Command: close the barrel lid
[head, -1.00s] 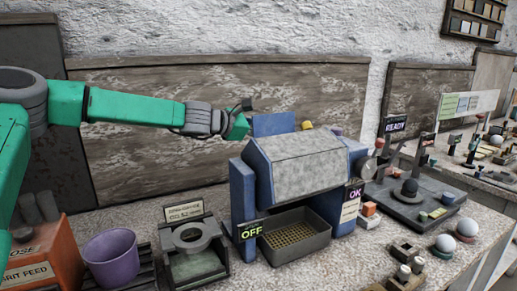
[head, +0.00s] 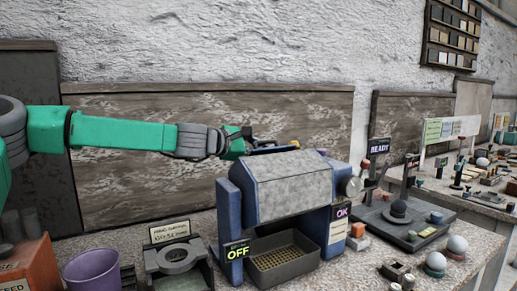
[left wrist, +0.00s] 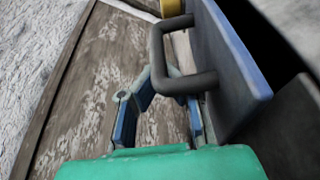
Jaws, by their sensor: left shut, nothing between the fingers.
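The barrel (head: 292,188) is a grey, faceted drum held between blue side supports. Its lid (head: 282,149) shows as a thin blue strip along the barrel's top, seen nearly edge-on. In the left wrist view the lid (left wrist: 232,60) is a blue-edged dark panel with a dark bar handle (left wrist: 158,52). My left gripper (head: 249,140) is at the lid's left end, behind the barrel's top. In the left wrist view the gripper (left wrist: 160,90) is close beside the handle; contact is unclear. It is shut and empty. My right gripper is not in view.
A grey tray (head: 311,262) sits under the barrel, by an OFF sign (head: 237,251). A purple cup (head: 92,272) and a ring fixture (head: 178,256) stand left. A dark platform (head: 405,222) and plaster spheres (head: 457,244) are right. A wooden board (head: 120,180) stands behind.

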